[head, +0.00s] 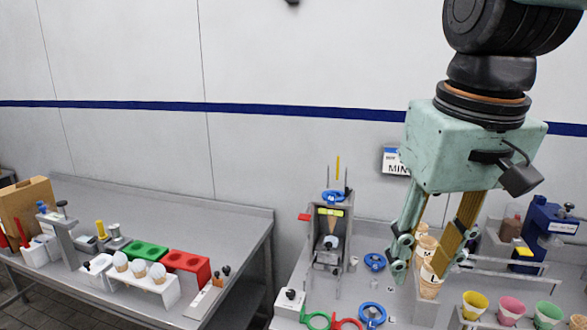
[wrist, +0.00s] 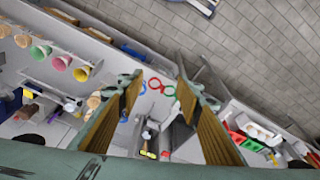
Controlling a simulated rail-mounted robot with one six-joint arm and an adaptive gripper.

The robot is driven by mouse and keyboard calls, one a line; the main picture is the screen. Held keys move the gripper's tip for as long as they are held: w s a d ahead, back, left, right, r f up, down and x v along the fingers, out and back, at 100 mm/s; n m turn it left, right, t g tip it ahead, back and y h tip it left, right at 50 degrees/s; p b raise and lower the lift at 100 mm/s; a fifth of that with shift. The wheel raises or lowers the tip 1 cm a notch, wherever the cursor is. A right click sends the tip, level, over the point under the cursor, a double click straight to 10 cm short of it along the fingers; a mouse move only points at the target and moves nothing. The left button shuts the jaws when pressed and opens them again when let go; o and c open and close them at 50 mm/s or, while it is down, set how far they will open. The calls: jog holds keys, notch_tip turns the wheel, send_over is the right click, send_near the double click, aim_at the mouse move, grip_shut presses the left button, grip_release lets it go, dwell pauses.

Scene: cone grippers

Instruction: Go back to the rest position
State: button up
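My gripper (head: 419,266) hangs from the arm at the right of the head view, fingers pointing down above the right-hand table. In the wrist view my gripper (wrist: 158,88) shows two fingers well apart with nothing between them. In the head view, wafer cones (head: 430,285) appear behind and between the fingers; the fingers partly hide them. The wrist view shows no cone between the fingertips. A red ring and a green ring (wrist: 168,90) appear beyond the fingertips, lower on the table.
A dispenser stand (head: 331,235) is left of my gripper. Coloured cups (head: 511,308) and a blue machine (head: 540,235) are on the right. The left table (head: 210,220) carries a white cone holder (head: 150,285) and red and green blocks; a gap separates the tables.

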jog(key=s+d+f+m+t+b, duration=0.1)
jog(key=s+f, duration=0.3)
jog(key=s, duration=0.8)
jog(key=shift+s+d+f+t, duration=0.35)
jog(key=shift+d+f+t, duration=0.05)
jog(key=shift+d, duration=0.1)
